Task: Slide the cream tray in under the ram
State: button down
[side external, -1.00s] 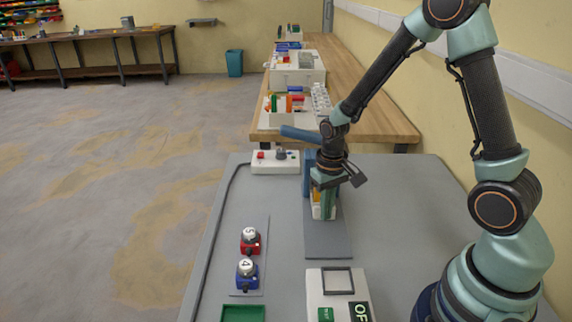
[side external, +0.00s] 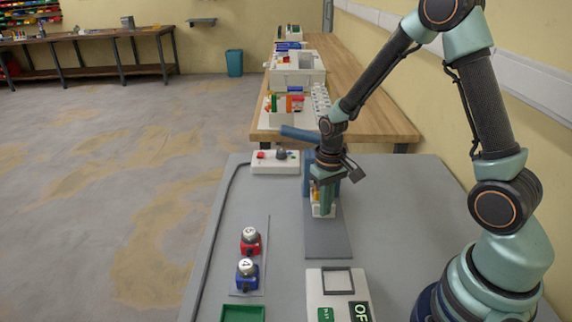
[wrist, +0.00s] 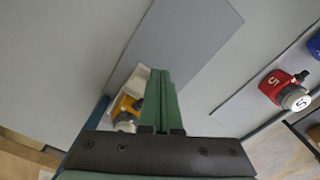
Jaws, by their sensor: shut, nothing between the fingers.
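The cream tray (side external: 323,210) stands on the dark grey plate (side external: 328,240), at the foot of the blue press (side external: 308,178). It carries a yellow-orange part. The tray also shows in the wrist view (wrist: 138,76), just left of my fingers, with the yellow-orange part (wrist: 126,106) in it. My gripper (wrist: 158,70) is shut with its green fingers together and empty. It points down close beside the tray; I cannot tell whether it touches. In the side view my gripper (side external: 325,192) hides much of the press, and the ram itself is hidden. The blue lever (side external: 300,133) sticks out to the left.
Red (side external: 251,241) and blue (side external: 247,274) numbered blocks stand on a strip at the left. A white control box (side external: 276,162) is behind them. A green tray (side external: 243,313) and a white box with a frame (side external: 338,290) are at the front. The table right of the plate is clear.

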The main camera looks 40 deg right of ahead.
jog(key=shift+w+d, duration=0.65)
jog(key=shift+d, duration=0.05)
jog(key=shift+w+d, duration=0.35)
jog(key=shift+s+a, duration=0.2)
jog(key=shift+a, duration=0.05)
jog(key=shift+r, duration=0.15)
jog(key=shift+r, duration=2.85)
